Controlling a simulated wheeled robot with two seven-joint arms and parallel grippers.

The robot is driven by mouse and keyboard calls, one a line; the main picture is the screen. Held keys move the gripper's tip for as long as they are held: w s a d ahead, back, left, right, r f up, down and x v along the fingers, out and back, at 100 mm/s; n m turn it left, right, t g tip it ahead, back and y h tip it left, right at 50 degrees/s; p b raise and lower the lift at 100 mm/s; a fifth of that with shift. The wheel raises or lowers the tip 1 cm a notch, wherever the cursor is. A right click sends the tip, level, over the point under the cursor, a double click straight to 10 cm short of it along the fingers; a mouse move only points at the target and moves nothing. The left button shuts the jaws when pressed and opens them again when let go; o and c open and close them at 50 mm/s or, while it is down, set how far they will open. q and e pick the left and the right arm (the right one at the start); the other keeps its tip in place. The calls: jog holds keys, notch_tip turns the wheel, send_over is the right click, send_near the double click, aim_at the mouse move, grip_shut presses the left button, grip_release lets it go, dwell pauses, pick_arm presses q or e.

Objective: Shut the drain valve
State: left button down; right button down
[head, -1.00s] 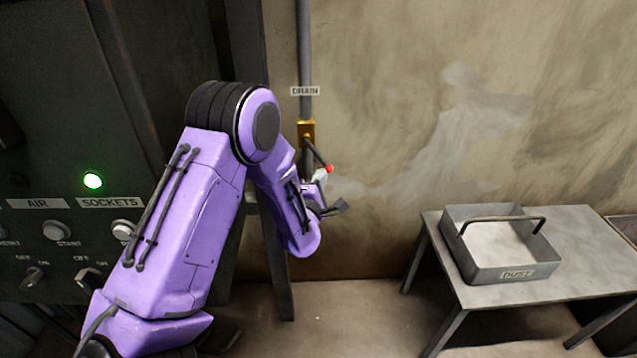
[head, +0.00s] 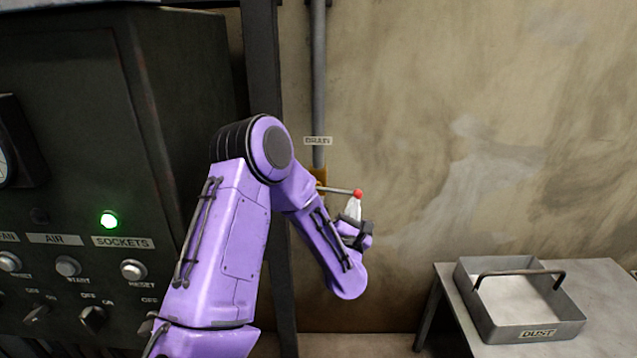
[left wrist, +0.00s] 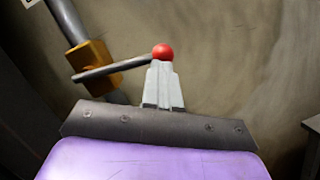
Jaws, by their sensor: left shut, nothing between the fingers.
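The drain valve has a brass body (head: 320,180) on a vertical grey pipe under the DRAIN label (head: 318,141). Its lever (head: 338,190) sticks out to the right, close to level, and ends in a red ball knob (head: 358,193). In the left wrist view the brass body (left wrist: 95,68) is at left and the red knob (left wrist: 162,51) is just above the fingertips. My left gripper (head: 353,207) is shut and empty, its pale fingers (left wrist: 162,85) pointing up just below the knob. They look touching or nearly so. My right gripper is not in view.
A dark control panel (head: 110,160) with a green lamp (head: 109,219), knobs and switches stands at left. A metal table (head: 610,280) at right bears a DUST tray (head: 540,333) with a handle. The wall right of the valve is clear.

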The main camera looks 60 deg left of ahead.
pick_arm(q)
jog(key=shift+w+d+r, duration=0.1)
jog(key=shift+w+r, duration=0.05)
jog(key=shift+r, duration=0.5)
jog(key=b+v, duration=0.4)
jog(key=v, duration=0.6)
jog(key=shift+w+d+b, duration=0.25)
jog(key=shift+b, duration=0.1)
jog(key=shift+f, duration=0.2)
